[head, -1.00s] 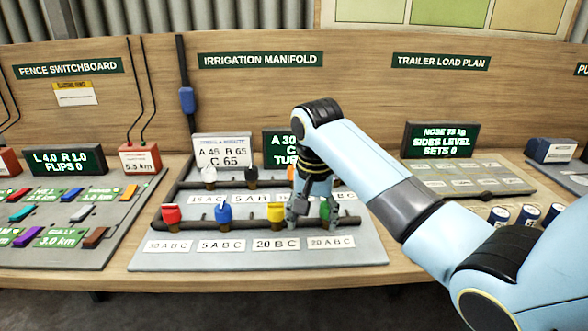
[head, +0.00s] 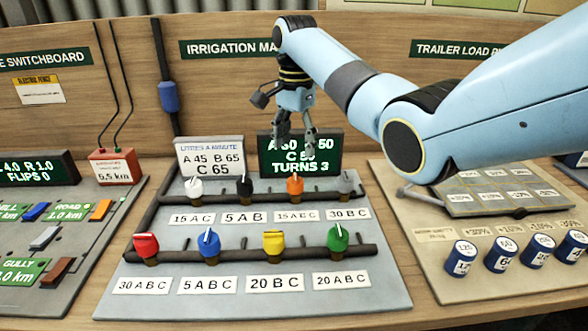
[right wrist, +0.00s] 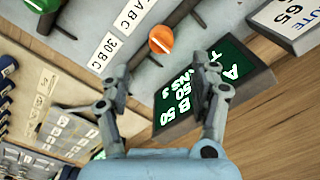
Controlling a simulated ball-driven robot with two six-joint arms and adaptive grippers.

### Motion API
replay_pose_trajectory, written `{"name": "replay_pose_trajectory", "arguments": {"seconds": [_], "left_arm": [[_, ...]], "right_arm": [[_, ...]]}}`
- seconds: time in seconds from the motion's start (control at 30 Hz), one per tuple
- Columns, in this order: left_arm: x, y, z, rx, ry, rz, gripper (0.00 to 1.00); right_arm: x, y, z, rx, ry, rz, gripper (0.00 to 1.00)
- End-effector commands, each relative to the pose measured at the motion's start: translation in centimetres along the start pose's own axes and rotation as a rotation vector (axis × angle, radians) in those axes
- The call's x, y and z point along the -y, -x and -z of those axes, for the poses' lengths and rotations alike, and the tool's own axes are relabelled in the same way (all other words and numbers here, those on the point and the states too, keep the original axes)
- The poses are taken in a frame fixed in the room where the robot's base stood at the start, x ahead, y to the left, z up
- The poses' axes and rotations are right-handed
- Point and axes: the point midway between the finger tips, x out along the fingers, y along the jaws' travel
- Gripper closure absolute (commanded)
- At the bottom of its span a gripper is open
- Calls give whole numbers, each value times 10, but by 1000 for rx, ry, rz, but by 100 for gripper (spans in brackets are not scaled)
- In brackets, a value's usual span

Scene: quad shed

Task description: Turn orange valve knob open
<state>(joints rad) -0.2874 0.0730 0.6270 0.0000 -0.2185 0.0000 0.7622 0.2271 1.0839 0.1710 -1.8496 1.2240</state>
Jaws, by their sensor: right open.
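The orange valve knob (head: 295,187) sits on the upper pipe of the irrigation manifold, between the black and grey knobs. In the right wrist view the orange knob (right wrist: 162,39) shows from above as a round cap with a pale line, beyond the fingertips. My right gripper (head: 296,148) is open and empty. It hangs above the orange knob, in front of the dark display, and appears apart from the knob. In the wrist view its fingers (right wrist: 168,84) are spread wide with nothing between them. My left gripper is not in view.
White (head: 193,188), black (head: 246,187) and grey (head: 345,182) knobs share the upper pipe. Red (head: 146,245), blue (head: 209,245), yellow (head: 273,242) and green (head: 338,238) knobs line the lower pipe. The display (head: 327,157) reads TURNS 3. A litres card (head: 210,158) stands left of it.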

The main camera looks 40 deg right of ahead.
Motion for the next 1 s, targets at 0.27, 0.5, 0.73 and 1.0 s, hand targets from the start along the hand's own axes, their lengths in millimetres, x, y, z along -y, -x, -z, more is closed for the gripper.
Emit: {"name": "replay_pose_trajectory", "arguments": {"seconds": [0.27, 0.5, 0.73, 1.0], "left_arm": [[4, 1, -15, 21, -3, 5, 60], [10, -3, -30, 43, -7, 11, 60], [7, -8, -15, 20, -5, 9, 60], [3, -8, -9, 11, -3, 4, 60]], "right_arm": [[-1, -29, 0, 2, -2, -5, 37], [-1, -78, 0, 2, -2, -4, 37], [0, -104, 0, 1, -2, -3, 37], [0, -108, 0, 0, -1, 0, 37]]}}
